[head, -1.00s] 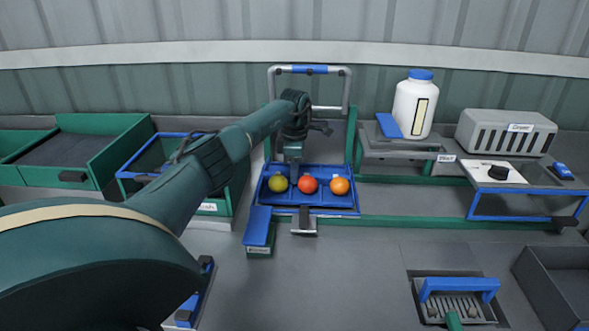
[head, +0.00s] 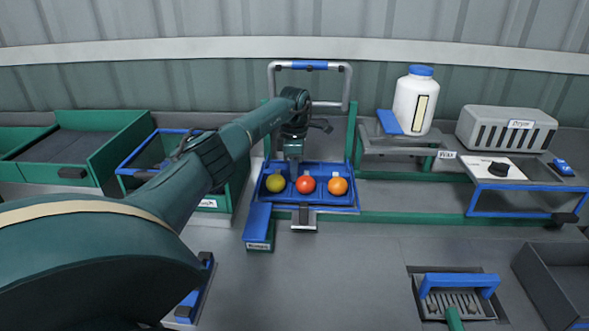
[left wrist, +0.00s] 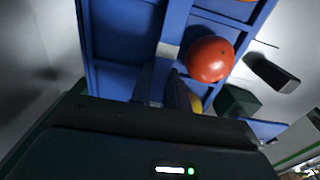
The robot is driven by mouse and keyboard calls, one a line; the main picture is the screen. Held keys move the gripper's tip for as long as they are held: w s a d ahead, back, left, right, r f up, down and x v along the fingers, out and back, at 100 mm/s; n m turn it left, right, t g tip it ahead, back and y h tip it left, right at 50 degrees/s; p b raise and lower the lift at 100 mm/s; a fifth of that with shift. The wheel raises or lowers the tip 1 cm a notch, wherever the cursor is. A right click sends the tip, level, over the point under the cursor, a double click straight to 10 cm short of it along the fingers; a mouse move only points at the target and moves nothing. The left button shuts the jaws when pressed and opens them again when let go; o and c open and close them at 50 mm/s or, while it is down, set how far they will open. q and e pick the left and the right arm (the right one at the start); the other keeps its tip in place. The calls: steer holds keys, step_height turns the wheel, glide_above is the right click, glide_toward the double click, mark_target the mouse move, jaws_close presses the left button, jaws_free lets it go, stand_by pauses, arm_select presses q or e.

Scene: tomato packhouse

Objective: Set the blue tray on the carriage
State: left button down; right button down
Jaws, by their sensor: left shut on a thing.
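The blue tray (head: 335,207) holds a yellow-green, a red and an orange tomato in a row. My left gripper (head: 293,172) is shut on the tray's far side, left of the middle. In the left wrist view the tray (left wrist: 120,38) fills the upper middle, and the gripper's fingers (left wrist: 172,82) meet its wall beside the red tomato. The tray lies level between two green posts, before a grey frame with a blue grip (head: 310,66), which seems to belong to the carriage. Whether the tray touches the support under it is hidden. My right gripper is not in view.
A blue-topped block (head: 258,225) and a small grey bracket (head: 304,221) stand close in front of the tray. A white bottle (head: 413,103) and a grey slotted box (head: 508,130) are at the right. Green bins (head: 110,150) stand left. The front middle bench is clear.

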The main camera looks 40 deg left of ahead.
arm_select(q)
steer(key=shift+f, duration=0.5)
steer(key=c, duration=1.3)
jaws_free()
steer(key=shift+c, duration=1.4)
steer(key=shift+r, duration=0.15)
step_height(320, 180, up, 7)
steer(key=p, duration=0.5)
